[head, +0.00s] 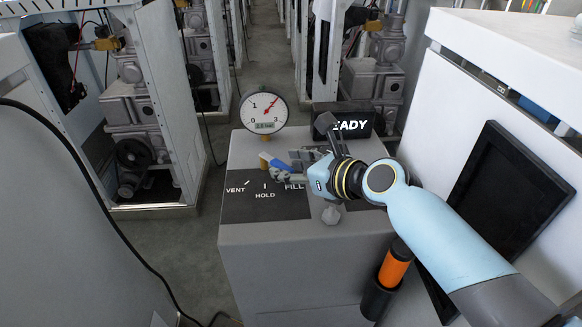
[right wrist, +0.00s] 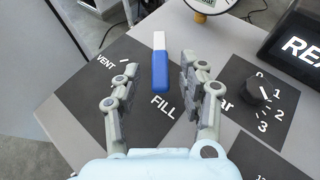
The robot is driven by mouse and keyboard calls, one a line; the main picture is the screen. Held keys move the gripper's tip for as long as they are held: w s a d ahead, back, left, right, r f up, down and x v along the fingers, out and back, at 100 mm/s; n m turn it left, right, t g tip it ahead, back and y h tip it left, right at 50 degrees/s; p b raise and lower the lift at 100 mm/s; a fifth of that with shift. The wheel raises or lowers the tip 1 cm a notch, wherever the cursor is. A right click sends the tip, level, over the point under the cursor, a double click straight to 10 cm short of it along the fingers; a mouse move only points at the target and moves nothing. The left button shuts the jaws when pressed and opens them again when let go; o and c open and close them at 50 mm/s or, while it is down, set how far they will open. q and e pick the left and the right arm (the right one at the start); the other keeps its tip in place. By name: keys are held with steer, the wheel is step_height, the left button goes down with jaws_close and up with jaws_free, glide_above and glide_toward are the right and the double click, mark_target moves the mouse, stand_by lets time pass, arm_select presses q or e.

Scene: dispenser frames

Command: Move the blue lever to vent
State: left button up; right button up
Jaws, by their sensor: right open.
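The blue lever (head: 277,163) is on the dark label plate of the grey console; its blue handle points toward the FILL mark. In the right wrist view the lever (right wrist: 160,76) shows a blue handle and a white far end, with the FILL label just below the handle. My right gripper (head: 287,170) is open at the handle. In the right wrist view its two fingers (right wrist: 158,66) stand apart, one to each side of the lever; contact is not visible. The VENT mark (head: 236,189) is at the plate's left. My left gripper is not in view.
A round gauge (head: 263,111) stands behind the lever, and a READY display (head: 345,122) is at the back right. A black knob (right wrist: 257,87) is right of the gripper. An orange-and-black cylinder (head: 394,267) is on the console's front. The plate left of the lever is clear.

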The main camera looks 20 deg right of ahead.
steer(key=shift+c, duration=0.2)
jaws_close()
stand_by(0.3)
